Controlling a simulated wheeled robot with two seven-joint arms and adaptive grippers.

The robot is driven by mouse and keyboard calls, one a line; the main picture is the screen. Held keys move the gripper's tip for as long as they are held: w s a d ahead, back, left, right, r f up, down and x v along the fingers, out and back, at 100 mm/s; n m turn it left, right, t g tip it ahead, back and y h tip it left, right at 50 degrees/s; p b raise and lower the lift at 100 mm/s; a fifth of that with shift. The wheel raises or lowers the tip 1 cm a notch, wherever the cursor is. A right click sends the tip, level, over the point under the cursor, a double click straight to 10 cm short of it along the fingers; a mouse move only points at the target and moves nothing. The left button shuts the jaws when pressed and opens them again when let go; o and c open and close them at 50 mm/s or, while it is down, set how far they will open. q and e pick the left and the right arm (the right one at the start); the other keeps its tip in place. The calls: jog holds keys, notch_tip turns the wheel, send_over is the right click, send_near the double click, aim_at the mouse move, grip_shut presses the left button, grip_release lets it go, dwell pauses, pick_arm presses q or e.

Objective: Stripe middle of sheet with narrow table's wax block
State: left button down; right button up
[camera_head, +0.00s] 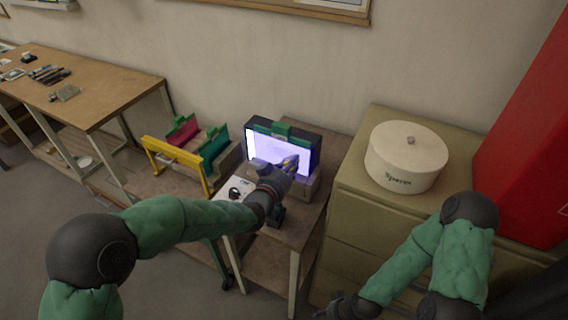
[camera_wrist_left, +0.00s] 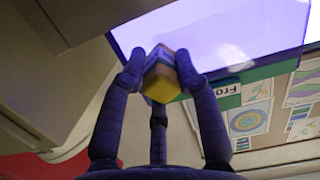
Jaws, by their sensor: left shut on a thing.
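A glowing white-violet sheet (camera_head: 262,147) stands upright in a dark frame with a green clip (camera_head: 268,130) on the narrow table (camera_head: 300,228). It fills the top of the left wrist view (camera_wrist_left: 225,30). My left gripper (camera_head: 289,164) is in front of the sheet's lower right part. It is shut on a small wax block (camera_wrist_left: 162,84), yellow at the near end with a bluish band. The block is close to the sheet; whether it touches is unclear. The hand hides part of the sheet. My right gripper (camera_head: 346,308) is low at the bottom edge, its fingers unclear.
Yellow, red and teal framed panels (camera_head: 188,150) stand left of the sheet. A cabinet (camera_head: 375,200) with a round cream box (camera_head: 405,156) stands to the right, by a red upright (camera_head: 525,130). A long wooden table (camera_head: 95,90) with small tools is at far left.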

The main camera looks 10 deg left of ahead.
pick_arm(q)
jog(key=shift+s+d, duration=0.1)
jog(key=shift+d, duration=0.2)
jog(key=shift+a+b, duration=0.1)
jog(key=shift+b, duration=0.25)
jog(key=shift+w+a+b, duration=0.35)
jog(key=shift+a+b, duration=0.25)
jog(key=shift+a, duration=0.35)
jog(key=shift+w+a+b, duration=0.35)
jog(key=shift+a+b, duration=0.2)
jog(key=shift+a, duration=0.35)
jog(key=shift+w+a+b, duration=0.35)
jog(key=shift+a+b, duration=0.25)
jog(key=shift+a, duration=0.35)
jog(key=shift+w+a+b, duration=0.2)
jog(key=shift+w+a, duration=0.1)
jog(key=shift+a, duration=0.55)
jog(key=shift+w+a+b, duration=0.2)
jog(key=shift+w+a, duration=0.1)
jog(key=shift+a, duration=0.55)
jog(key=shift+w+a+r, duration=0.1)
jog(key=shift+w+a, duration=0.25)
jog(key=shift+a, duration=0.45)
